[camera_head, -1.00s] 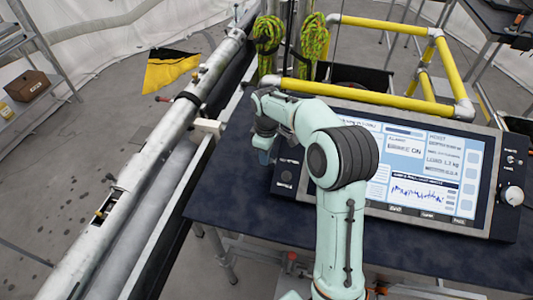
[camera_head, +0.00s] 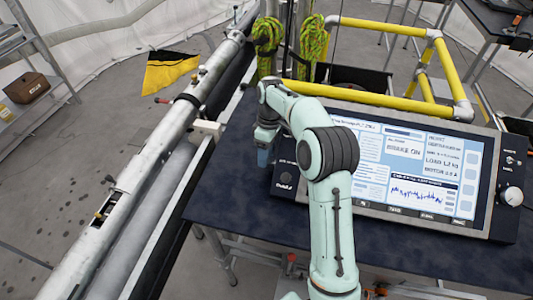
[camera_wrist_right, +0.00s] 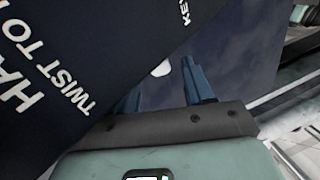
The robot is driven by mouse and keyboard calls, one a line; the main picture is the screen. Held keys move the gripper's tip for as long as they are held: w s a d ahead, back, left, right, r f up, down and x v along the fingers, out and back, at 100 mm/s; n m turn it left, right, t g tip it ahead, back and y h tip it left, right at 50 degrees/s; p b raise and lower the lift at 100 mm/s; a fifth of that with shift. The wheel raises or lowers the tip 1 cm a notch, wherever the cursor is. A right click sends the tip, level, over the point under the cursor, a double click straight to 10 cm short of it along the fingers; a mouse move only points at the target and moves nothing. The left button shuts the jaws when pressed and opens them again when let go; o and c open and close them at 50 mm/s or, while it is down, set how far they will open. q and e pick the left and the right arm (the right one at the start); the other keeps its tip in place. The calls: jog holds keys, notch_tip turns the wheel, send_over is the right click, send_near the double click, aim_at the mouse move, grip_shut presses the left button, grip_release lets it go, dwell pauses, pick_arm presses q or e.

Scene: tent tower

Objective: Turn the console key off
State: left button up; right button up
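The console (camera_head: 478,232) stands on the dark table, with a lit screen (camera_head: 405,170) reading "BRAKE ON". Its dark left panel (camera_head: 284,180) is partly behind my right arm. In the right wrist view, the panel (camera_wrist_right: 100,45) shows white lettering, "TWIST TO" and part of "KEY". My right gripper (camera_head: 264,157) points down at the panel's left edge. In the wrist view its two blue fingers (camera_wrist_right: 162,76) are apart. A small pale rounded piece shows between them; I cannot tell whether it is the key. No key is clearly visible. My left gripper is not in view.
The dark table (camera_head: 225,205) is bare left of the console. A yellow pipe frame (camera_head: 385,95) stands behind it. A long grey mast (camera_head: 150,165) runs along the left. Green ropes (camera_head: 267,35) hang at the back. A white knob (camera_head: 512,196) is at the console's right.

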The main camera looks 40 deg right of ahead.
jog(key=v, duration=1.3)
jog(key=shift+r, duration=0.2)
jog(key=shift+c, duration=0.3)
